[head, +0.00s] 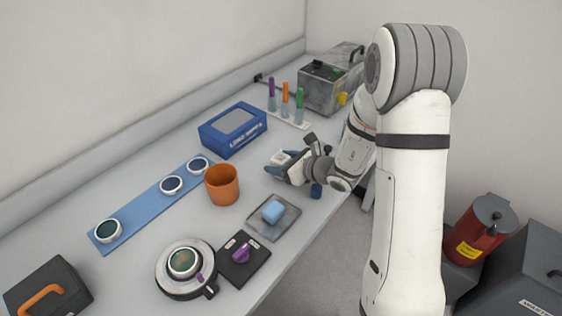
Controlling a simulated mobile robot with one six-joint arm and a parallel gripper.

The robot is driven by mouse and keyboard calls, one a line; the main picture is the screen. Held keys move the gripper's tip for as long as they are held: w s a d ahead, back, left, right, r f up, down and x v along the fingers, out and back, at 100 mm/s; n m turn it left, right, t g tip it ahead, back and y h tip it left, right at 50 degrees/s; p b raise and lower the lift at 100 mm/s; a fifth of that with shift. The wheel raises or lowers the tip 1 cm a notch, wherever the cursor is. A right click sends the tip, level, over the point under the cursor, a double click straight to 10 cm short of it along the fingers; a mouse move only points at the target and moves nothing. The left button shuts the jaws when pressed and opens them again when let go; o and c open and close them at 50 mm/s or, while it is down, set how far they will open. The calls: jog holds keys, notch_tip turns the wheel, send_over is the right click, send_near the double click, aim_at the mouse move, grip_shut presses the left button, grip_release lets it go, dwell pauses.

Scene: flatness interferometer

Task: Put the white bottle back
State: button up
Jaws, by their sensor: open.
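My gripper (290,166) is low over the right part of the bench, behind the grey tray and right of the orange cup. Its jaws are open and point left. A small white shape (282,157) shows at the jaws. It may be the white bottle or part of the gripper; I cannot tell which. No other white bottle shows clearly, and my arm hides part of the bench behind the gripper. A small dark blue piece (316,191) shows just below the wrist near the bench edge.
An orange cup (222,186), a blue box (233,130) and a grey tray (273,226) with a light blue block surround the gripper. Behind are a rack (290,118) of coloured-top tubes and a grey machine (328,88).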

jog(key=v, duration=1.1)
jog(key=shift+b, duration=0.35)
jog(key=shift+s+d+r, duration=0.3)
jog(key=shift+s, duration=0.05)
jog(key=s+a+r+n+g+h, duration=0.1)
jog(key=s+a+r+n+g, duration=0.15)
jog(key=s+n, duration=0.4)
jog(key=s+a+r+n+g+h, duration=0.1)
jog(key=s+r+n+g, duration=0.1)
jog(key=s+n+g, duration=0.35)
jog(key=s+d+r+n+t+h, duration=0.1)
jog(key=s+d+r+n+h, duration=0.1)
jog(key=n, duration=0.5)
jog(key=s+d+r+n+t+h, duration=0.1)
jog(key=s+d+r+n+h, duration=0.1)
jog(key=s+d+n+h, duration=0.3)
jog(key=d+n+h, duration=0.1)
jog(key=d, duration=0.3)
jog(key=shift+s+r+n+h, duration=0.15)
jog(key=shift+r+n+h, duration=0.15)
jog(key=shift+n, duration=0.1)
